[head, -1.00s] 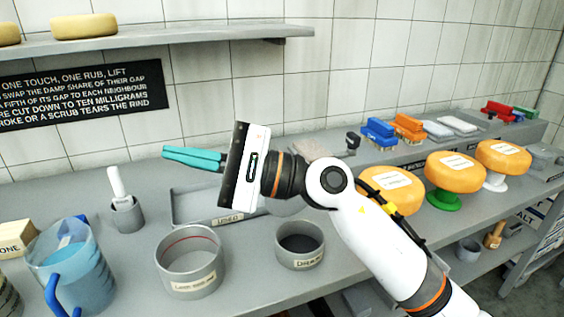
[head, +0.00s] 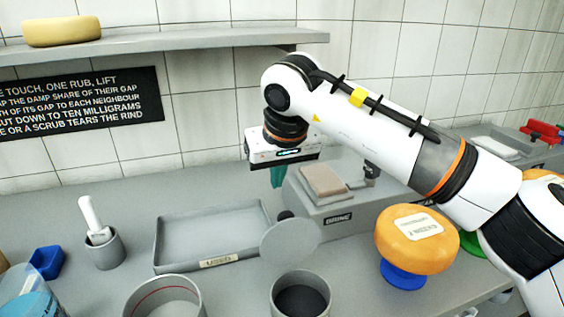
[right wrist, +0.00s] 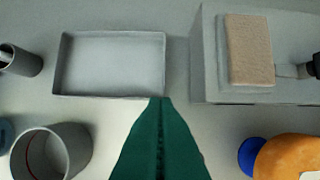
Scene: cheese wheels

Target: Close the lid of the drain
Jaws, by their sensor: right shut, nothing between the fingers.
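The drain (head: 300,297) is a grey round pot with a dark inside, at the bottom of the head view. Its mouth is uncovered. A grey round lid (head: 291,241) stands raised behind the pot, with a dark knob (head: 285,215) near its top edge. My right gripper (head: 278,184) has its teal fingers together and pointing down, behind the lid and beside the brine box. In the right wrist view the fingers (right wrist: 160,102) are shut and empty; the drain and lid are hidden there. My left gripper is not in view.
A grey tray (head: 159,250) labelled "USED" lies left of the lid. The brine box (head: 345,218), with a tan block on top, is to the right. An orange cheese wheel (head: 417,250) on a blue stand is near my arm. A grey pot (head: 130,302) stands left of the drain.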

